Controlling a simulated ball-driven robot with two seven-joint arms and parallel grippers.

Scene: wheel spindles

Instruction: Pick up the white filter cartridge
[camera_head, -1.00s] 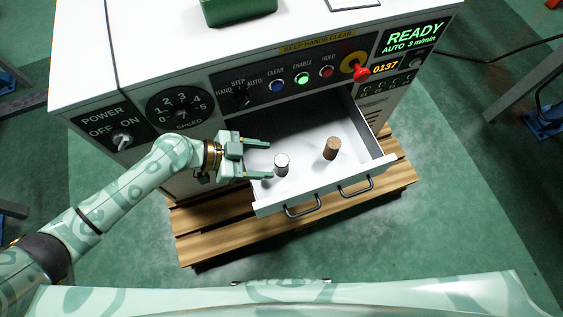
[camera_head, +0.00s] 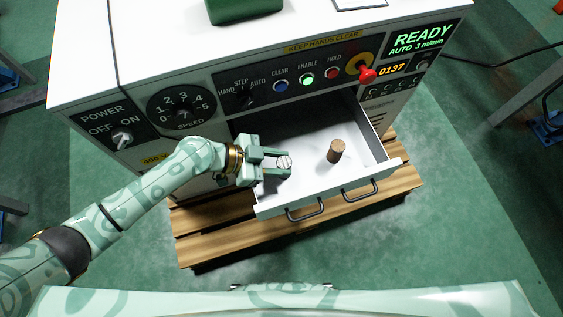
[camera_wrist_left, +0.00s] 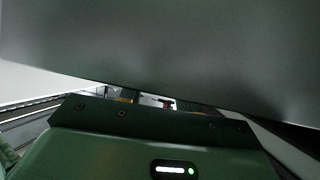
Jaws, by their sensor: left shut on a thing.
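The white filter cartridge (camera_head: 284,162) stands upright in the open drawer (camera_head: 352,182), on its left side. My left gripper (camera_head: 282,163) is inside the drawer, with its fingers shut on the cartridge from both sides. The fingers hide much of the cartridge's side; its pale top shows between them. In the left wrist view, a large grey surface and my gripper's own housing fill most of the picture, and I cannot make out the cartridge there. My right gripper is not in view.
A brown cylinder (camera_head: 336,150) stands in the drawer to the right of the cartridge. The cabinet's control panel (camera_head: 300,80) with a red knob (camera_head: 367,75) rises behind the drawer. The drawer front has two dark handles (camera_head: 305,213). A wooden pallet (camera_head: 230,230) lies below.

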